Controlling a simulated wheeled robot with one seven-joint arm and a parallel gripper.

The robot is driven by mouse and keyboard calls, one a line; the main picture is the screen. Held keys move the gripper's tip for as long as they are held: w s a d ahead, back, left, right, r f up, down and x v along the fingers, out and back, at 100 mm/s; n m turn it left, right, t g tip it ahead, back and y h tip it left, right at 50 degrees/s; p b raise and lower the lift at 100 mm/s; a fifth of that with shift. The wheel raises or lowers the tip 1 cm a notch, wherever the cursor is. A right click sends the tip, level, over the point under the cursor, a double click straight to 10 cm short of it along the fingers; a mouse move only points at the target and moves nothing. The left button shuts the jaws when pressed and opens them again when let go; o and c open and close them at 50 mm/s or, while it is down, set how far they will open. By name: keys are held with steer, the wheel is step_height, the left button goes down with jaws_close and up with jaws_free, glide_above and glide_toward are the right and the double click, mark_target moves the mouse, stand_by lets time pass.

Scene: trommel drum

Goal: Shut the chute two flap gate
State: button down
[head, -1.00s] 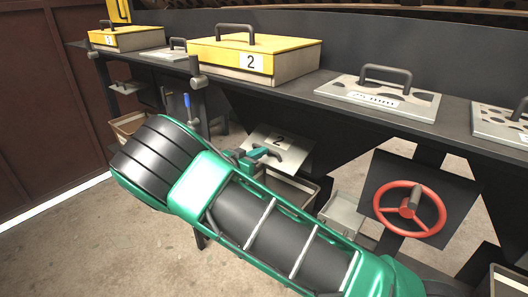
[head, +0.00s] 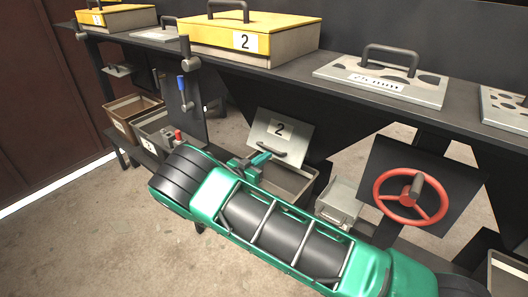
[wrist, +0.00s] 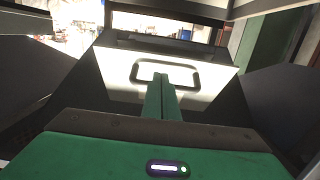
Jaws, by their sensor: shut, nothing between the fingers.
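The chute two flap gate (head: 293,140) is a pale metal plate marked 2, with a dark bar handle (head: 270,149). It hangs tilted under the dark hopper, above an open bin. In the wrist view the flap (wrist: 205,72) faces me, with its looped handle (wrist: 190,66) in the middle. My gripper (head: 264,157) is green and shut, with nothing held, at the flap's lower part. In the wrist view my gripper's fingertips (wrist: 161,77) overlap the handle loop. I cannot tell whether they touch the handle or the plate.
A yellow-topped box (head: 250,38) marked 2 stands on the bench above. A red handwheel (head: 410,197) is to the right. A bin (head: 290,183) lies below the flap and a small metal box (head: 338,202) beside it. A blue-handled lever (head: 182,90) hangs left. Floor is clear in front.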

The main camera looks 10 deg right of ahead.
steer(key=w+d+f, duration=0.3)
steer(key=f, duration=0.2)
steer(key=shift+w+d, duration=0.3)
steer(key=shift+w, duration=0.1)
stand_by(1.4)
